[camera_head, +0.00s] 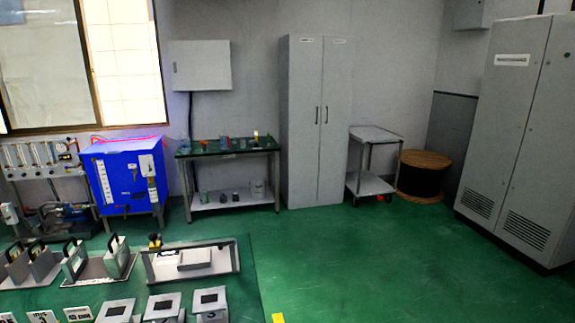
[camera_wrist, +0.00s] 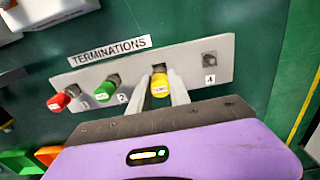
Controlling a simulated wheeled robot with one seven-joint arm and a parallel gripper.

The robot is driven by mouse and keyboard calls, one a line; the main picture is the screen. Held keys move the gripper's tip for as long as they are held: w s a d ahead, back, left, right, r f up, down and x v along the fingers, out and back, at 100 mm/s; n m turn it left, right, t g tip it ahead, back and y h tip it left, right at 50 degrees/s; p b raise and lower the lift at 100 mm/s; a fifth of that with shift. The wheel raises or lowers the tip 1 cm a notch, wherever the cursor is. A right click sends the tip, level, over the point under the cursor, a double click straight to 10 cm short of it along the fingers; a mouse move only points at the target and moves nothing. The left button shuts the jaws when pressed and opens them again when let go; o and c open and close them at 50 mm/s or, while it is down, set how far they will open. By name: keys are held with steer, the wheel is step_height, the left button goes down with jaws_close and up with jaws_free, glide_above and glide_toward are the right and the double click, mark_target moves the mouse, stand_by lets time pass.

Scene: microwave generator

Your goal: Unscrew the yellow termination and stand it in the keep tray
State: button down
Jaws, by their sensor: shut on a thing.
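The yellow termination (camera_wrist: 160,86) is on the sloping grey panel (camera_wrist: 215,60) labelled TERMINATIONS in the wrist view. It is third in the row, beside the green termination (camera_wrist: 106,92) and the red termination (camera_wrist: 59,101). The fourth place, marked 4, has a bare connector (camera_wrist: 209,58). My gripper (camera_wrist: 161,90) is shut on the yellow termination, one finger on each side of it. The termination still sits at the panel; whether its thread is engaged cannot be told. I cannot identify the keep tray for sure in either view. My gripper does not show in the head view.
Green and orange blocks (camera_wrist: 15,160) lie at the lower left of the wrist view. In the head view, a green bench (camera_head: 248,285) holds several grey fixtures at the lower left. A blue cabinet (camera_head: 120,180) and a side table (camera_head: 230,150) stand behind. The floor at right is clear.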

steer(key=shift+r+p, duration=1.85)
steer(key=shift+r, duration=0.4)
steer(key=shift+a, duration=0.1)
